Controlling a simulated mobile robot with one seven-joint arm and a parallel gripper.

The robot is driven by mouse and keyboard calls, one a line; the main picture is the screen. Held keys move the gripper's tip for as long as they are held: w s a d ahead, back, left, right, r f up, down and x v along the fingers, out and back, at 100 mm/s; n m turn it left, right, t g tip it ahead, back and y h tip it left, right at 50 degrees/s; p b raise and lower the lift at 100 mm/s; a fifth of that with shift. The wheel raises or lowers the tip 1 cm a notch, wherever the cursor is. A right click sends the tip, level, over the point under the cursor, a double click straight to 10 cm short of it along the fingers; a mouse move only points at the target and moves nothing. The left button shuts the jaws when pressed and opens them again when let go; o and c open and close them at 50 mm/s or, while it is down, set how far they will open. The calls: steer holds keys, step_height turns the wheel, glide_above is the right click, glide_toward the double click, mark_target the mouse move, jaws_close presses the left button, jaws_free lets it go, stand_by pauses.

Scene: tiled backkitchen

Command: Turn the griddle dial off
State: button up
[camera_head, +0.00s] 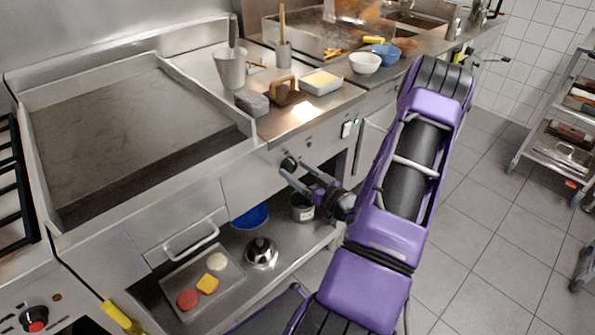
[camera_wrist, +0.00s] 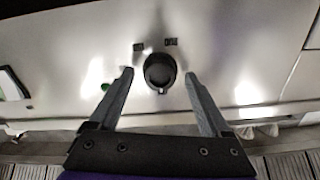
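The griddle dial is a round black knob (camera_wrist: 160,72) on the steel front panel, with a small light mark at its lower edge in the wrist view. In the head view the dial (camera_head: 288,163) shows at the right of the griddle's front, partly beside my fingers. My gripper (camera_wrist: 159,78) is open, with one finger on each side of the dial and gaps visible between. In the head view my gripper (camera_head: 297,171) reaches the panel from the right. I cannot tell how deep the fingertips sit around the dial. The flat griddle plate (camera_head: 130,125) lies to the left.
A steel drawer handle (camera_head: 190,238) sticks out left of the dial. Below, an open shelf holds a blue bowl (camera_head: 250,216), a steel lid (camera_head: 261,252) and a tray (camera_head: 195,302) with food pieces. The counter above holds a press (camera_head: 284,92) and containers. The tiled floor at right is open.

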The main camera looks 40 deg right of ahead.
steer(key=s+d, duration=0.1)
steer(key=s, duration=1.6)
steer(key=shift+s+d+p, duration=0.15)
steer(key=shift+s+p, duration=0.05)
steer(key=shift+p, duration=0.2)
steer(key=shift+w, duration=0.15)
